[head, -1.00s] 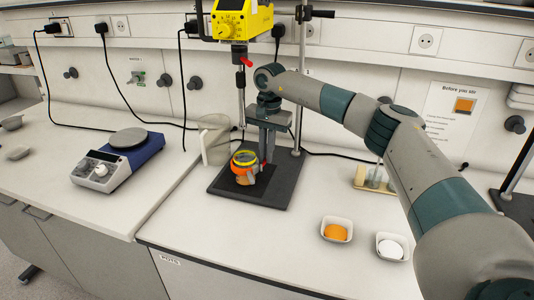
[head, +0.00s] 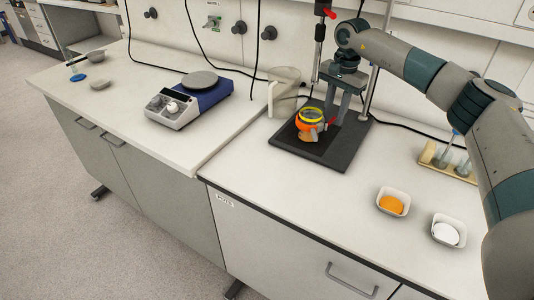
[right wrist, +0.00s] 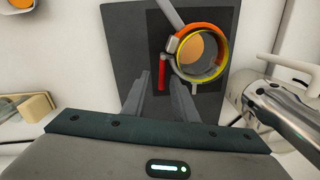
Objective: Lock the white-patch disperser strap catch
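The vessel (head: 309,134) with orange contents stands on the black base plate (head: 343,157) of the disperser stand. It has a yellow ring (head: 312,115) and an orange strap (right wrist: 205,29) around it. In the right wrist view a red catch lever (right wrist: 162,72) sits beside the strap, left of the ring. My right gripper (head: 339,112) points down just right of and behind the vessel. Whether the catch is latched, I cannot tell. No white patch is clearly visible. My left gripper is out of view.
The disperser shaft (head: 318,52) hangs above the vessel. A clear beaker (head: 284,88) stands behind the plate. A hotplate (head: 190,98) is on the left bench. Two white dishes (head: 393,201) (head: 448,231) and a vial rack (head: 446,160) are at right. The bench front is clear.

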